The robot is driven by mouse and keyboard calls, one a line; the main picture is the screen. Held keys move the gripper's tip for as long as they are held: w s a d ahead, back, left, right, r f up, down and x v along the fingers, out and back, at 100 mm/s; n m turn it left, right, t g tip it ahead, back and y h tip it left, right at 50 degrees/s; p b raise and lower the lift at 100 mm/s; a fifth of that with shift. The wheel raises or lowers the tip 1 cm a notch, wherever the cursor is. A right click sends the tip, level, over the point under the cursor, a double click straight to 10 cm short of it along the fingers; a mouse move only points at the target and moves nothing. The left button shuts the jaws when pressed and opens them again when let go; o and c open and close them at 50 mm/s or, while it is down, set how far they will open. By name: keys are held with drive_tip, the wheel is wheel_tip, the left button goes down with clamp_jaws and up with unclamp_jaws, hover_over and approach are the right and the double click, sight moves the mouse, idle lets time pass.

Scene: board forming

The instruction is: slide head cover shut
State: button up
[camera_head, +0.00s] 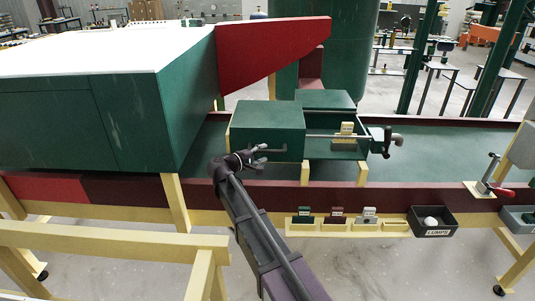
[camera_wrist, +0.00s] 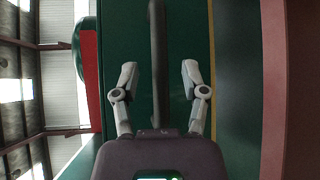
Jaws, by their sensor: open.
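The head cover, a green box-shaped piece (camera_head: 268,116), stands at the left of the open green head box (camera_head: 325,149). The right part of the head box is uncovered, with a yellow stepped block (camera_head: 345,134) showing inside. My gripper (camera_head: 262,152) is at the near face of the cover, seen small and dark. In the wrist view my gripper (camera_wrist: 158,78) is open, its two fingers on either side of a dark bar (camera_wrist: 157,40) in front of a green face. The fingers stand apart from the bar. Whether the bar belongs to the cover is hard to tell.
A thin rod (camera_head: 335,136) runs right from the cover to a dark fitting (camera_head: 386,141). A red sloping plate (camera_head: 270,45) rises behind. A maroon rail (camera_head: 400,196) runs along the front, with a black LUMPS bin (camera_head: 433,221) below it.

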drive_tip(key=shift+x, duration=1.35)
drive_tip(key=shift+c, duration=0.2)
clamp_jaws()
